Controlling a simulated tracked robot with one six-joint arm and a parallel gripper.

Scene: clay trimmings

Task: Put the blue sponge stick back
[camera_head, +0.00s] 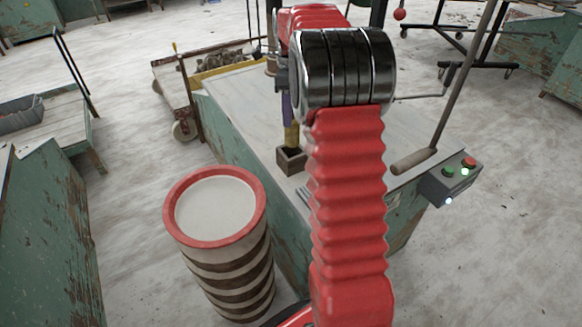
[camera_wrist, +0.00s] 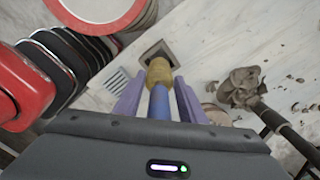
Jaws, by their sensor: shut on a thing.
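The blue sponge stick (camera_wrist: 159,104) has a blue shaft and a yellow sponge head, and is held sponge end down. My gripper (camera_wrist: 157,92) is shut on its shaft with purple fingers on either side. In the head view my gripper (camera_head: 287,107) is partly hidden behind my arm, with the yellow sponge (camera_head: 291,136) showing below it. A small square brown holder (camera_head: 291,163) with a dark opening stands on the bench directly below the sponge. It also shows in the wrist view (camera_wrist: 172,47), partly covered by the sponge. I cannot tell whether the tip is inside.
The pale-topped green bench (camera_head: 235,98) carries the holder. A striped drum with a red rim (camera_head: 176,225) stands at its left. A wooden-handled rod (camera_head: 413,162) and a button box (camera_head: 452,182) are at the right.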

